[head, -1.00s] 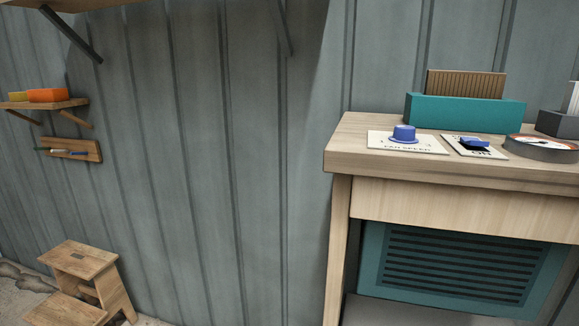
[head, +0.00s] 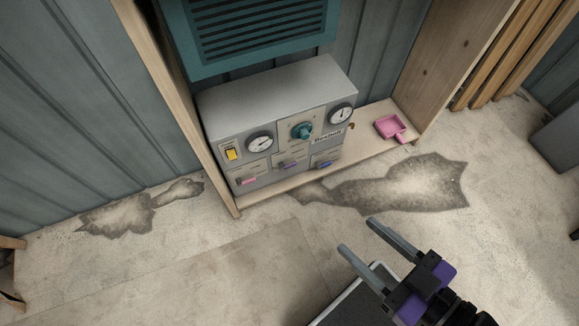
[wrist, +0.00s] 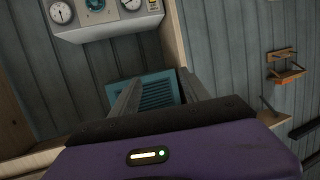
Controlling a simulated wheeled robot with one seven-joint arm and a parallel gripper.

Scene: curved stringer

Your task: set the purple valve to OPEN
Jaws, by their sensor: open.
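The purple valve (head: 291,163) is a small handle on a pale plate, low in the middle of the grey panel box (head: 275,88). It sits between a pink handle (head: 247,181) and a blue handle (head: 325,164). Its lettering is too small to read. My gripper (head: 358,235) is open and empty, over the floor in front of and to the right of the box. In the wrist view my gripper's fingers (wrist: 156,92) are apart with nothing between them. The valve does not show there; only part of the box (wrist: 112,29) does.
The box stands on a low wooden shelf between side boards (head: 455,55). It also carries two gauges (head: 260,142), a teal knob (head: 302,130) and a yellow switch (head: 232,153). A pink tray (head: 390,127) lies to its right. A teal vent (head: 262,28) hangs above. The floor in front is open.

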